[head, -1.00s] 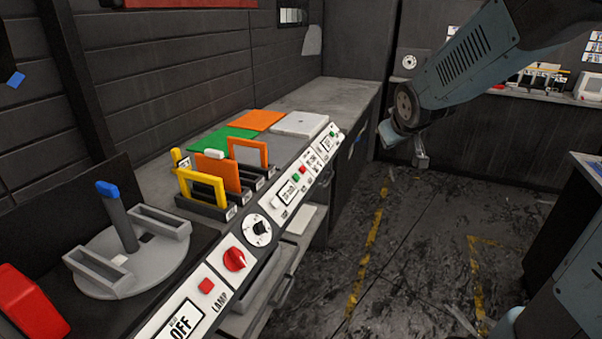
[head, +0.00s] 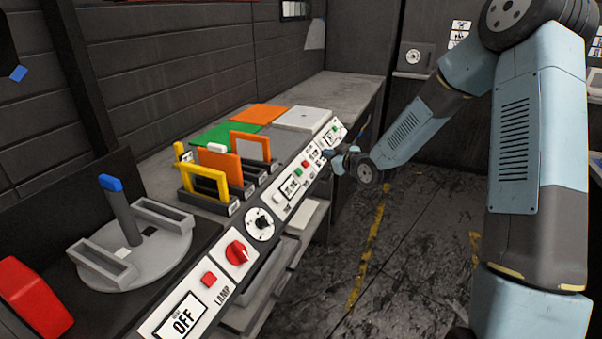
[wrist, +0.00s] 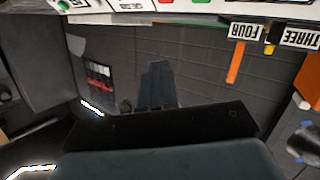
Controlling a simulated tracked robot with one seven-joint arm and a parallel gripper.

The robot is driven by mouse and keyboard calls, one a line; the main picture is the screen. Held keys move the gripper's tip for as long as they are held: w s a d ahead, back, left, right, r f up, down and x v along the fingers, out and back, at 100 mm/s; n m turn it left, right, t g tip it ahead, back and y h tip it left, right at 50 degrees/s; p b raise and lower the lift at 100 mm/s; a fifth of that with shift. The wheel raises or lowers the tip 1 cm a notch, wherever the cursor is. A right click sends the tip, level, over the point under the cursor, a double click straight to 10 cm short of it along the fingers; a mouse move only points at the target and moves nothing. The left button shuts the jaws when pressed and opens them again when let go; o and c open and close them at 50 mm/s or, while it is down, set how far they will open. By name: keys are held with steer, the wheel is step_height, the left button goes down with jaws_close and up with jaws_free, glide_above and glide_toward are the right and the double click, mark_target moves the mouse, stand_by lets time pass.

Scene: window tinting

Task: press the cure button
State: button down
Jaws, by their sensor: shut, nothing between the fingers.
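The sloped control panel (head: 268,213) runs along the front of the bench in the head view. It carries a green button (head: 298,172), a red button (head: 305,164) and, farther along, another green button (head: 337,128). Their labels are too small to read, so I cannot tell which is the cure button. My gripper (head: 333,158) is shut and empty, close to the panel's far part; whether it touches is unclear. In the wrist view the shut fingers (wrist: 158,82) show below the panel edge, with a green button (wrist: 63,5) at the upper left.
A slotted rack (head: 208,202) with yellow and orange frames stands behind the panel. Nearer are a red knob (head: 236,252), a red lamp button (head: 209,279) and a grey round fixture (head: 135,245). The floor (head: 405,240) right of the bench is open.

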mark_target(299, 167)
steer(key=shift+w+a+f+t+y, duration=0.2)
steer(key=shift+a+f+t+y, duration=0.1)
steer(key=shift+a+f+y, duration=0.1)
steer(key=w+a+f, duration=0.2)
steer(key=a+f, duration=0.3)
steer(key=f, duration=0.1)
steer(key=shift+a, duration=0.4)
steer(key=shift+w+a+f, duration=0.1)
stand_by(2.2)
steer(key=shift+a+f, duration=0.2)
steer(key=shift+w+a+f, duration=0.2)
steer(key=shift+a+f, duration=0.05)
steer(key=shift+f, duration=0.05)
stand_by(1.1)
steer(key=shift+r, duration=0.1)
steer(key=shift+s+d+r, duration=0.25)
steer(key=shift+d+r, duration=0.3)
stand_by(0.5)
